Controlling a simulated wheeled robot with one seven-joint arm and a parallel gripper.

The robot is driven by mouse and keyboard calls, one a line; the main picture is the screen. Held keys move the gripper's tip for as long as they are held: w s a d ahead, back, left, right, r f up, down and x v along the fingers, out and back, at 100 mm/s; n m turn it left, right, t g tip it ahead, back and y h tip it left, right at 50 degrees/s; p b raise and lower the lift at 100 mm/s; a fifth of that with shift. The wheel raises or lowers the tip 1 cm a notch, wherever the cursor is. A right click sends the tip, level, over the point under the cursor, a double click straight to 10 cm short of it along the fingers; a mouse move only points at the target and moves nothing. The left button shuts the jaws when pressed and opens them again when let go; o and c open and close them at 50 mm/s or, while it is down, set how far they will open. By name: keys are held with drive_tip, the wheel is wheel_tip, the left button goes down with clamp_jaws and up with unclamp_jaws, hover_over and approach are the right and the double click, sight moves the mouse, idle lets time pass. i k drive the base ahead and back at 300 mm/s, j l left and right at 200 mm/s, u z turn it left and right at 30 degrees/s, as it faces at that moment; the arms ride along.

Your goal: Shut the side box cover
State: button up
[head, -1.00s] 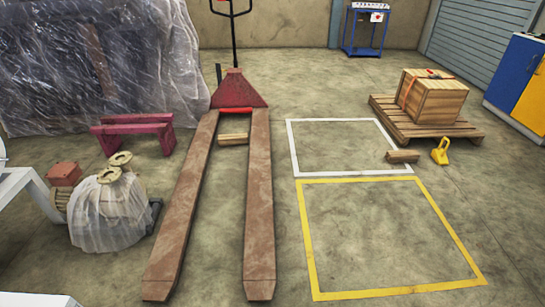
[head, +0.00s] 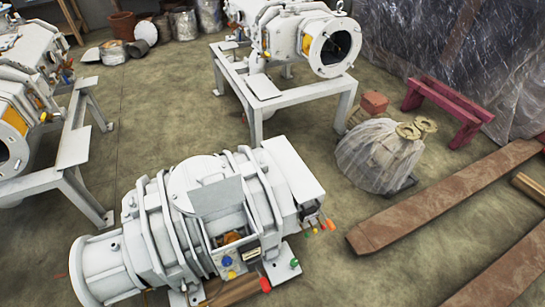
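A white screw vacuum pump (head: 165,235) lies in the near middle of the head view. On its near side is a small side box (head: 247,256) with a blue knob and a yellow knob on its front. A flat grey cover plate (head: 215,197) stands raised above the box, so it appears open. An orange-brown part shows inside the opening below the plate. My gripper is not in view.
Two more white pumps stand on white frames, one at the back (head: 300,38) and one at the left (head: 25,95). A plastic-wrapped bundle (head: 380,157), a maroon bench (head: 440,108) and rusty pallet-jack forks (head: 440,200) are at the right. Bare floor lies between them.

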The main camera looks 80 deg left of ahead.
sight(217, 195)
drive_tip(key=u, duration=2.85)
drive_tip(key=i, duration=0.3)
